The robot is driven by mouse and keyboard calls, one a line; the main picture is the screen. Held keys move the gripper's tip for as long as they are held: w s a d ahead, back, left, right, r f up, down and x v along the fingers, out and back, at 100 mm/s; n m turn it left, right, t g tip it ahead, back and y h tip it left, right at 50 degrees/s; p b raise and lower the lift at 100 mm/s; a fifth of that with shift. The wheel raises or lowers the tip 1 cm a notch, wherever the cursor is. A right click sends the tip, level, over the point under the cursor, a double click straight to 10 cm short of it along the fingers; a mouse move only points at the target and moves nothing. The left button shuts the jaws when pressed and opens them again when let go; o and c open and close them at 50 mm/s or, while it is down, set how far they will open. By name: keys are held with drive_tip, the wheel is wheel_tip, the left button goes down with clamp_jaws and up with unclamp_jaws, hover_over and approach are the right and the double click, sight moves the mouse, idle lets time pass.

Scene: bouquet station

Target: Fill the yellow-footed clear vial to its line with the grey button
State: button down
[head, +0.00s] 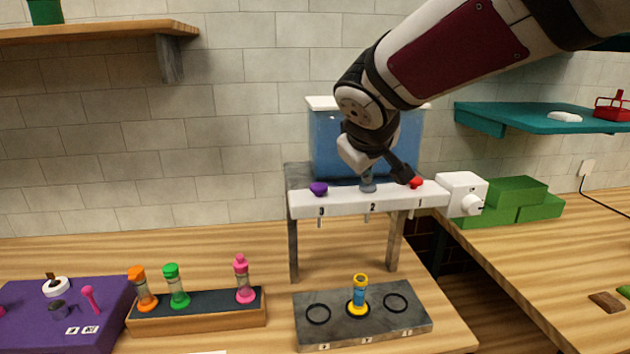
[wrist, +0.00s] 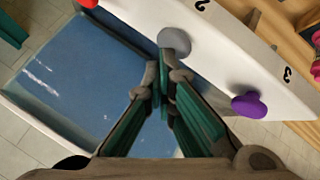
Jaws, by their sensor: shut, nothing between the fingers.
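The yellow-footed clear vial (head: 359,294) stands upright in the middle ring of a grey slab (head: 415,318), below the spout marked 2. Blue liquid shows in it; its fill line is too small to make out. The grey button (head: 367,186) sits on the white dispenser shelf (head: 335,205) above the number 2, between a purple and a red button. It also shows in the wrist view (wrist: 174,42). My gripper (wrist: 166,72) is shut and empty, its fingertips right at the grey button. I cannot tell whether they touch it or whether it is pressed down.
A blue-filled tank (head: 325,140) stands behind the buttons. The purple button (head: 318,189) is left, the red button (head: 416,183) right. A rack (head: 200,315) with several capped vials stands left of the slab. A white box with a knob (head: 462,194) is at right.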

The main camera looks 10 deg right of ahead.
sight(364, 186)
drive_tip(key=shift+r+p, duration=0.65)
drive_tip(key=shift+r, duration=0.3)
wheel_tip(364, 186, up, 4)
drive_tip(key=p, duration=0.3)
drive_tip(key=shift+s+r, duration=0.15)
drive_tip(key=shift+r, duration=0.35)
idle(1.7)
